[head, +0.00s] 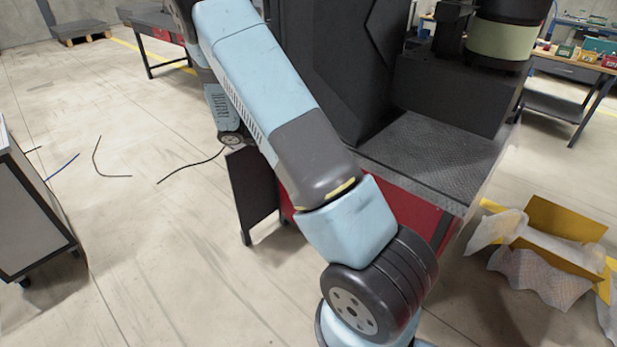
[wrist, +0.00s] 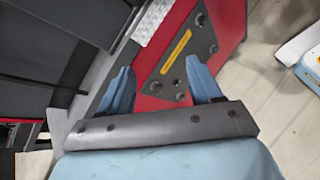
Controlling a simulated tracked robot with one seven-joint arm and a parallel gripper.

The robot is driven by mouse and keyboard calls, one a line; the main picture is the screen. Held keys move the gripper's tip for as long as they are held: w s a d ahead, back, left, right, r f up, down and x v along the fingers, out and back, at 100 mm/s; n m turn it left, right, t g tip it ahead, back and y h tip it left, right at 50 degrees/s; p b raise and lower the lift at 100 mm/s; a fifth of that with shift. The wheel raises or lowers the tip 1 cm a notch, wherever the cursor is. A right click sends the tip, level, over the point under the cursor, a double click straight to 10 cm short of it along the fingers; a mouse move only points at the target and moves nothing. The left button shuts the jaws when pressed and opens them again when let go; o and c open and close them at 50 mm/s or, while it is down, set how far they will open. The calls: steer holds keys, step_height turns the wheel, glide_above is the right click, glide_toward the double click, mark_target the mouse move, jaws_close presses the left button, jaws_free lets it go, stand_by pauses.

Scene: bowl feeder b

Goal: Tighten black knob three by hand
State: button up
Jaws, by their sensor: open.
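In the wrist view my gripper (wrist: 159,63) is open, its two blue fingers spread apart with nothing held between them. Beyond the fingers is a dark grey plate (wrist: 196,60) on a red panel, with a yellow label strip (wrist: 176,52). Small round black knobs or bolts sit on this plate: one near its top (wrist: 201,19), one at the right (wrist: 213,48), and one low between the fingers (wrist: 181,96). I cannot tell which is black knob three. In the head view the gripper and the knobs are hidden or out of frame.
The machine has a red base (head: 415,212) and a grey tread-plate top (head: 425,150). A yellow box with wrapping (head: 560,225) lies on the floor at right. A grey cabinet (head: 30,215) stands at left. Cables (head: 110,172) lie on otherwise open floor.

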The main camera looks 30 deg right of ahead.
steer(key=w+f+n+t+h, duration=0.35)
steer(key=f+n, duration=0.25)
steer(key=f, duration=0.7)
steer(key=w+f+n+t+h, duration=0.2)
steer(key=w+f+n+t, duration=0.3)
steer(key=f, duration=0.8)
steer(key=w+d+n, duration=0.1)
steer(key=w+d, duration=0.1)
steer(key=d, duration=1.1)
steer(key=shift+d+g, duration=0.2)
steer(key=shift+g, duration=0.25)
steer(key=shift+w+y, duration=0.1)
steer(key=shift+y, duration=0.15)
steer(key=shift+c, duration=0.3)
